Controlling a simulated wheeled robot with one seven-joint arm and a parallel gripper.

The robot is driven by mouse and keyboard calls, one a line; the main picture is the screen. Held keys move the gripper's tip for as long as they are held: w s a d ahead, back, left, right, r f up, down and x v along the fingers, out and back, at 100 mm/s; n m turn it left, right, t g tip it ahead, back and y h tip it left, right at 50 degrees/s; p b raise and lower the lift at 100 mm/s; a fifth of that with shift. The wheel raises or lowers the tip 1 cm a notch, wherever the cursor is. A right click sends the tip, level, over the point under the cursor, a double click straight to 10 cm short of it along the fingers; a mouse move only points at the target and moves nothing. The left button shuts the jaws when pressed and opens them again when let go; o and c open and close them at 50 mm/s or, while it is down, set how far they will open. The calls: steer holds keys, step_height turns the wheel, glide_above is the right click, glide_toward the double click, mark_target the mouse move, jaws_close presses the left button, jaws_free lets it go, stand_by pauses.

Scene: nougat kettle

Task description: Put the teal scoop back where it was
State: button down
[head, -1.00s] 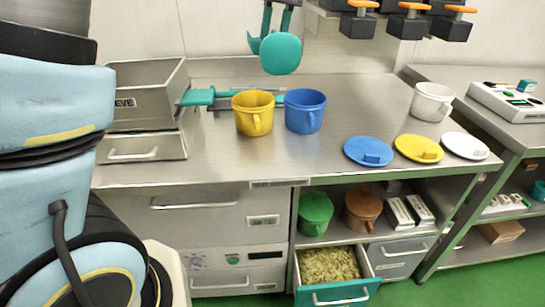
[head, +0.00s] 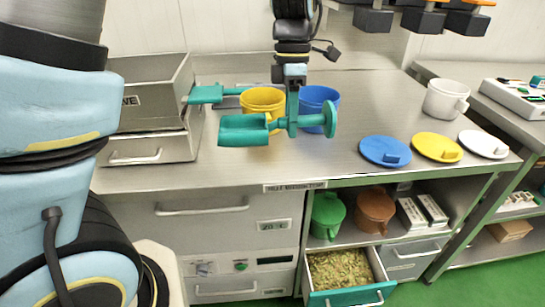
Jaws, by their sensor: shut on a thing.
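The teal scoop (head: 243,130) is in the middle of the head view, lying about level in the air above the worktop's front part. Its bowl points left and a round disc ends its handle at the right. My gripper (head: 291,124) comes down from above and is shut on the handle. The scoop is in front of a yellow mug (head: 262,100) and a blue mug (head: 318,98), hiding parts of both. I cannot tell whether the bowl holds anything. A teal flat piece (head: 205,94) sits on the worktop behind and left of the yellow mug.
Steel boxes (head: 150,150) stand at the left of the worktop (head: 350,115). Blue (head: 385,151), yellow (head: 437,147) and white (head: 483,144) lids lie at the right, near a white mug (head: 446,99). Below, an open drawer (head: 345,298) holds greenish bits. Dark fixtures (head: 420,22) hang above.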

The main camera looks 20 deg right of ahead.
mark_target(288, 168)
step_height(288, 168, down, 8)
steer(key=shift+w+a+f+p, duration=0.1)
steer(key=shift+f+p, duration=0.1)
steer(key=shift+p, duration=0.2)
steer(key=shift+f, duration=0.15)
steer(key=c, duration=0.6)
jaws_free()
steer(key=shift+c, duration=0.2)
step_height(288, 168, up, 12)
steer(key=w+d+b, duration=0.1)
steer(key=w, duration=0.1)
steer(key=shift+a, duration=0.1)
